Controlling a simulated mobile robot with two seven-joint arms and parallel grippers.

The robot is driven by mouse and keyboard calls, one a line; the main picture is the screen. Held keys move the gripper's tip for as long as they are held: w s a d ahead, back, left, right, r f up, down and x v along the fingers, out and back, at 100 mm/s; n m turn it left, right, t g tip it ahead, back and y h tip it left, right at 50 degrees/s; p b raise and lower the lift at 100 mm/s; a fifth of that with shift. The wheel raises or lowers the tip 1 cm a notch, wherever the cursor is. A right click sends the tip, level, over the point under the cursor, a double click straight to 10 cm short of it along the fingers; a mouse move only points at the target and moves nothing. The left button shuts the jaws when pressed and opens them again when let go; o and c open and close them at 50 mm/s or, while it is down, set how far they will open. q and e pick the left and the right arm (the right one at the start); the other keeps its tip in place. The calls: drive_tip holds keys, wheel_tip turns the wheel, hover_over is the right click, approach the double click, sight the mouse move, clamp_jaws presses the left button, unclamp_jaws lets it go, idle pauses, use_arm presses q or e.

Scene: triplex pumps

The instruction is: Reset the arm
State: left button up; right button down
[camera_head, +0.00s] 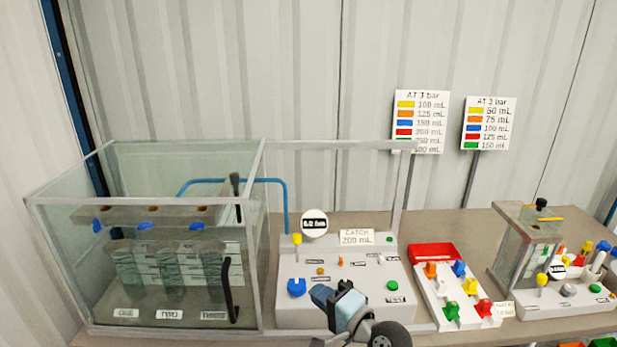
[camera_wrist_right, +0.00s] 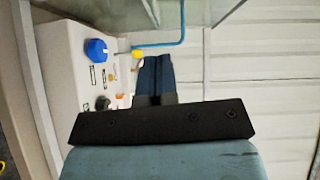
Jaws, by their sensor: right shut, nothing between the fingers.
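My right gripper (camera_head: 322,294) reaches up from the bottom middle of the head view, over the front of the light grey control box (camera_head: 390,302). It is close to the blue knob (camera_head: 296,287), which is to its left in this view. In the right wrist view, the two dark blue fingers of my right gripper (camera_wrist_right: 154,72) are together with nothing between them. The blue knob also shows there (camera_wrist_right: 96,50), apart from the fingers. My left gripper is in neither view.
A glass tank (camera_head: 150,190) with several water-filled vessels stands left. A tray of coloured fittings (camera_head: 430,308) and a smaller glass rig (camera_head: 522,250) stand right. The control box carries a yellow lever (camera_head: 297,240), a round gauge (camera_head: 314,223) and a CATCH 200 mL sign (camera_head: 357,237).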

drive_tip(key=s+d+f+n+h, duration=0.3)
drive_tip(key=s+d+f, duration=0.2)
drive_tip(key=s+f, duration=0.3)
drive_tip(key=s+d+f+n+g+h, duration=0.1)
drive_tip(key=s+d+f+n+h, duration=0.2)
drive_tip(key=s+d+f, duration=0.3)
drive_tip(key=s+d+f+n+h, duration=0.3)
drive_tip(key=s+d+f+n, duration=0.2)
drive_tip(key=s+f, duration=0.4)
drive_tip(key=s+d+p, duration=0.1)
drive_tip(key=s, duration=0.3)
drive_tip(key=shift+d+f+g, duration=0.25)
drive_tip(key=shift+f+g, duration=0.05)
